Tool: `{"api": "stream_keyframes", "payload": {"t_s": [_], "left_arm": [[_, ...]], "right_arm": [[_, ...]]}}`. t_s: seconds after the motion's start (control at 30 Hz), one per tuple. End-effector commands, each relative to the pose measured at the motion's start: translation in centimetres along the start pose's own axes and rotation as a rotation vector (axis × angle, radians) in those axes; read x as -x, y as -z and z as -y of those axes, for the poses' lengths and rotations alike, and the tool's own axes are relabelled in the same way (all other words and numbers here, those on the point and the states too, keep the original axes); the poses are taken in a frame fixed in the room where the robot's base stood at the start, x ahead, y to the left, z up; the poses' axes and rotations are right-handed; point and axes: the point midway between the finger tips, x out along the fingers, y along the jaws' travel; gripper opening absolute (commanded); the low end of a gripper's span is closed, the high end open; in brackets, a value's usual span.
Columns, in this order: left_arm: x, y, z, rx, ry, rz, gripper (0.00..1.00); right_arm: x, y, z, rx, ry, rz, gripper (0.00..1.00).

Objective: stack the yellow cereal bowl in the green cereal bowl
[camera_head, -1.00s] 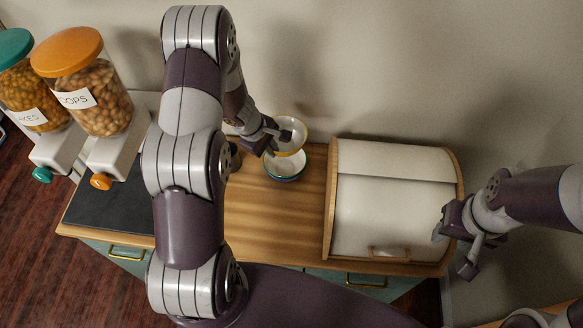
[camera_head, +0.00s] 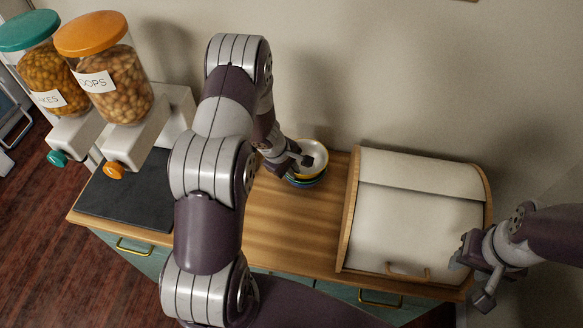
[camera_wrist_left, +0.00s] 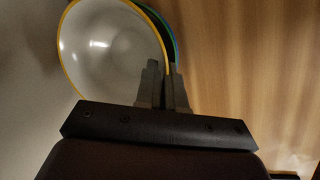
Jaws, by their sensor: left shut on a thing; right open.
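The yellow-rimmed bowl (camera_head: 314,156), white inside, is at the back of the wooden counter, left of the bread box. My left gripper (camera_head: 300,160) is shut on its rim. In the left wrist view the fingers (camera_wrist_left: 163,88) pinch the yellow bowl's (camera_wrist_left: 105,50) right edge. The green bowl (camera_head: 308,183) sits on the counter directly under the yellow bowl, mostly hidden; its teal rim (camera_wrist_left: 173,35) peeks out on the right in the wrist view. Whether the yellow bowl touches it, I cannot tell. My right gripper (camera_head: 471,275) is open and empty at the bread box's right side.
A cream bread box (camera_head: 415,215) with a wooden frame stands right of the bowls. Two cereal dispensers, one teal-lidded (camera_head: 40,75) and one orange-lidded (camera_head: 105,70), stand at left by a dark mat (camera_head: 130,195). The front middle of the counter (camera_head: 285,230) is clear.

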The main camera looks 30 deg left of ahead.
Motion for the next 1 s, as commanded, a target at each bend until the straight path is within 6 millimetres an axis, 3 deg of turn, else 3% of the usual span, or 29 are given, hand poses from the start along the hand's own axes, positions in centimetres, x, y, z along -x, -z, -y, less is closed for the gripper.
{"api": "stream_keyframes", "payload": {"t_s": [0.13,0.23,0.7,0.77,1.0], "left_arm": [[-0.4,0.0,0.2,0.001,0.003,0.001,0.00],[-0.5,0.0,0.3,0.001,0.005,0.001,0.34],[-0.2,-0.2,0.3,0.001,0.008,0.004,0.34],[0.6,-0.2,0.0,-0.001,0.005,0.002,0.34],[8.1,-0.2,-0.4,0.004,0.003,0.000,0.34]], "right_arm": [[0.0,0.0,0.0,0.000,0.000,0.000,0.43],[-0.1,0.0,0.0,0.000,0.000,0.000,0.43],[-0.2,0.0,0.0,0.000,0.000,0.000,0.43],[-0.4,-0.1,0.0,0.000,0.000,0.000,0.43],[3.7,0.4,0.0,0.000,0.000,0.000,0.43]]}}
